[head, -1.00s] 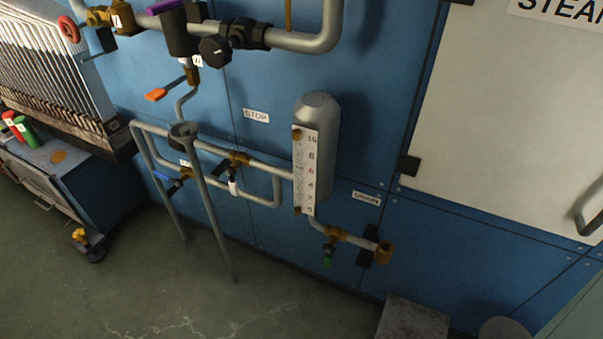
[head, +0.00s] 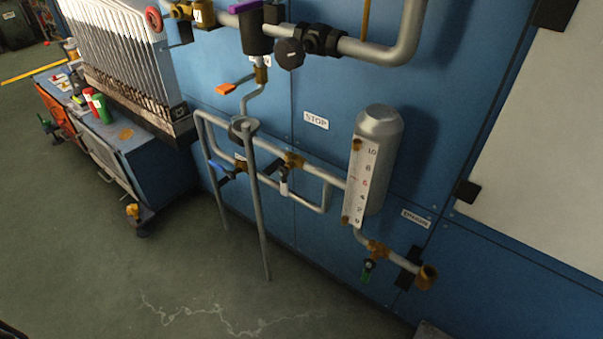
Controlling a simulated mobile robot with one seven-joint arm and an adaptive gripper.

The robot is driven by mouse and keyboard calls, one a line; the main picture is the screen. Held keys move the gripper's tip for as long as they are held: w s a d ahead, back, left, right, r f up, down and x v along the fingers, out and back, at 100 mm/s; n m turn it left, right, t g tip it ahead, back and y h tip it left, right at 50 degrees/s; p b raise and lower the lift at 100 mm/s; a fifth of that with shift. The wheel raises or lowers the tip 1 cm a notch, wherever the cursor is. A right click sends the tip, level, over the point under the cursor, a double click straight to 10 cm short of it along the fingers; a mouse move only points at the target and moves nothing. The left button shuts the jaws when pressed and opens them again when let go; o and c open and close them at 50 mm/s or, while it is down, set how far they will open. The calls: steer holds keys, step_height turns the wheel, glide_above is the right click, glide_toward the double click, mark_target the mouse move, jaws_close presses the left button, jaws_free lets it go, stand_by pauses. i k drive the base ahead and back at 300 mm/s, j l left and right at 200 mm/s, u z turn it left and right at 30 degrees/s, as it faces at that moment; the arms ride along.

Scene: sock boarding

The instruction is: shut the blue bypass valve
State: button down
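The blue valve handle (head: 218,166) sits low on the left of the pipework in the head view, on a brass valve body (head: 241,166). The handle is small in view and partly behind the grey upright pipe (head: 257,200), so I cannot tell its exact angle to its pipe. My gripper is not in view.
A blue cart (head: 160,160) stands at left. The floor (head: 130,270) in front is clear.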

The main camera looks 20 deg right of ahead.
mark_target(231, 175)
steer(key=i+u, duration=0.25)
steer(key=i, duration=0.2)
steer(key=i+u, duration=0.3)
steer(key=i, duration=0.15)
